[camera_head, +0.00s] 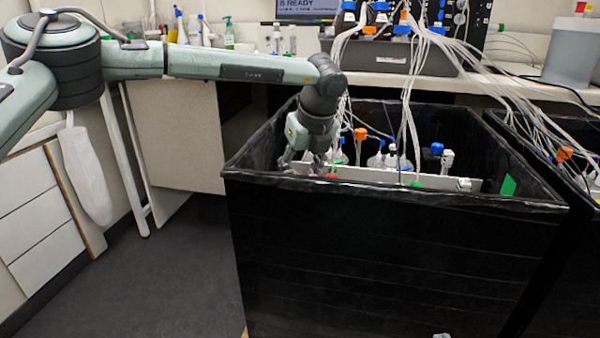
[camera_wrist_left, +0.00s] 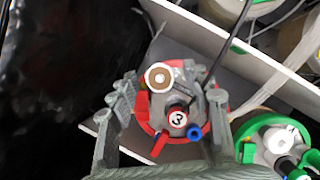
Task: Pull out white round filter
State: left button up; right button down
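In the left wrist view a white round filter (camera_wrist_left: 160,77) with a tan centre sits on top of a vessel cap (camera_wrist_left: 177,100) with a red ring and a label that reads 3. My left gripper (camera_wrist_left: 168,92) is open, with one finger on each side of this cap and filter. Whether a finger touches them I cannot tell. In the head view my left gripper (camera_head: 305,160) reaches down inside the near left corner of the black bin (camera_head: 390,250); the filter cannot be made out there. My right gripper is in neither view.
A green-ringed vessel (camera_wrist_left: 280,145) stands right of the red one. A white divider plate (camera_wrist_left: 225,45) runs beside them. Several tubes (camera_head: 408,100) hang from the bench into the bin. More capped vessels (camera_head: 385,158) stand inside, and the bin's dark wall is close on the left.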

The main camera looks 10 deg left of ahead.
pick_arm(q)
grip_shut()
jog(key=shift+r, duration=0.15)
jog(key=shift+r, duration=0.45)
jog(key=shift+r, duration=0.65)
jog(key=shift+r, duration=1.45)
